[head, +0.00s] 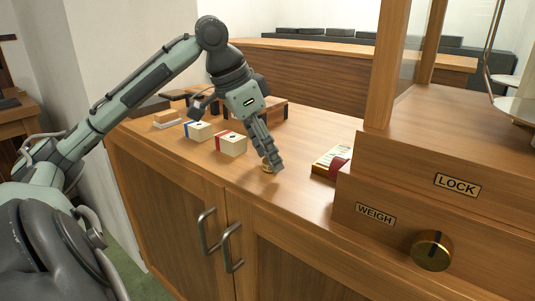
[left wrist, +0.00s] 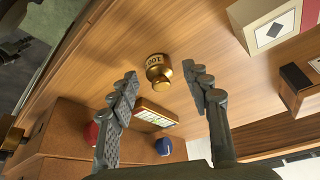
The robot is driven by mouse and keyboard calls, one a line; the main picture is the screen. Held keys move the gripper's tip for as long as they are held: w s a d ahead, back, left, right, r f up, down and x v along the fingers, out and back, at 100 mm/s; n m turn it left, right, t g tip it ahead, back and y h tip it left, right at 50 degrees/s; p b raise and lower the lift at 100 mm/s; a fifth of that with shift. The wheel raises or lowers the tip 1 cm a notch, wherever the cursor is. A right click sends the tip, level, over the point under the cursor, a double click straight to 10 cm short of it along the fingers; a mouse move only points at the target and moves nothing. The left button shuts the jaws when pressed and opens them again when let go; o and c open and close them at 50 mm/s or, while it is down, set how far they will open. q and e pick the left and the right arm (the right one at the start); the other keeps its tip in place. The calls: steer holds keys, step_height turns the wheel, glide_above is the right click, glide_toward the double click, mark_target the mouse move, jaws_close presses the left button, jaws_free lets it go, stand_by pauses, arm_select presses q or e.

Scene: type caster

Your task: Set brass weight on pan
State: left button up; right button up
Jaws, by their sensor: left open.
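The brass weight (left wrist: 158,72) stands on the wooden cabinet top, with what looks like "100" on it. In the head view the weight (head: 266,168) is small and partly hidden by my left fingers. My left gripper (head: 272,160) points down at it. In the left wrist view the fingers of my left gripper (left wrist: 160,78) are spread wide, with the weight between and beyond their tips; I see no contact. A pale pan (head: 516,108) hangs at the right edge of the head view, partly cut off. My right gripper is not in view.
A wooden scale base with a WEIGH label (head: 375,214), a LOCK label (head: 457,185) and a brass knob (head: 432,250) fills the right. A post (head: 388,65) rises from it.

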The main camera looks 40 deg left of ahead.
arm_select(q)
steer(key=v, duration=1.1)
steer(key=shift+r+p, duration=0.15)
steer(key=shift+p, duration=0.25)
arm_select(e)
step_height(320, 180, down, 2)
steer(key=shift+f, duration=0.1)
arm_select(q)
steer(key=shift+s, duration=0.1)
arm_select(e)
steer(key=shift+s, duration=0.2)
